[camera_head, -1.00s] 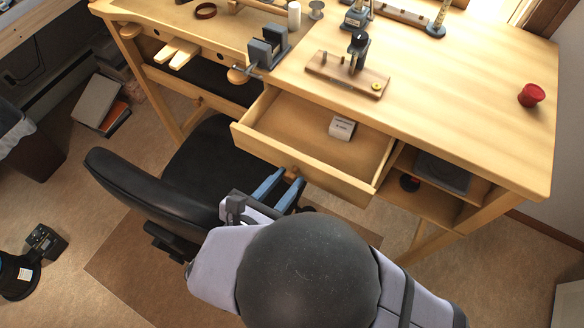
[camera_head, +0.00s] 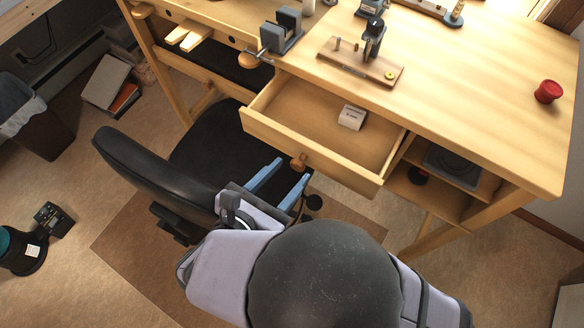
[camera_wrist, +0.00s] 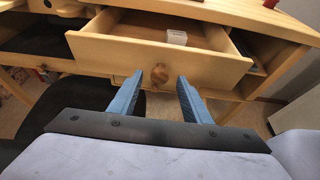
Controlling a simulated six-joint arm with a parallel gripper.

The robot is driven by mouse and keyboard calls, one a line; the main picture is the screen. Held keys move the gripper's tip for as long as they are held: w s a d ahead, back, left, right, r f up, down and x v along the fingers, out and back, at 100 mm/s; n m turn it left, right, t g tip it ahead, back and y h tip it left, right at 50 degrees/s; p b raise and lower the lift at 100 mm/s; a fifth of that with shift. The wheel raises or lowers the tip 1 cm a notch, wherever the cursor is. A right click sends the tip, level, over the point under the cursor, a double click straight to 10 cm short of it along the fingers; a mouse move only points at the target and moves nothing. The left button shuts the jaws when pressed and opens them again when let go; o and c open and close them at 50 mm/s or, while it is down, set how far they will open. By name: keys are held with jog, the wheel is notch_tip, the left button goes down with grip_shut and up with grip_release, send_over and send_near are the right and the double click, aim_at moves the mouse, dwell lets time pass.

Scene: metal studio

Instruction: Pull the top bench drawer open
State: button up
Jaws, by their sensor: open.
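The top bench drawer (camera_head: 331,157) is pulled out from the wooden bench, with its inside showing. A small white box (camera_head: 352,117) lies in it. The drawer's round wooden knob (camera_head: 299,161) is on its front panel. My gripper (camera_head: 286,172) is open, with two blue fingers apart, just in front of the drawer. In the wrist view the knob (camera_wrist: 159,74) shows beyond and between the fingertips (camera_wrist: 158,80), with nothing gripped. The drawer front (camera_wrist: 155,60) spans the upper part of that view.
A black chair (camera_head: 150,170) stands left of my gripper, close to my arm. Open shelves (camera_head: 440,180) sit to the drawer's right. A vise (camera_head: 281,32), a wooden stand (camera_head: 362,62) and a red cup (camera_head: 548,92) are on the bench top.

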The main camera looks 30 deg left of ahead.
notch_tip(320, 180, up, 7)
dwell(0.4)
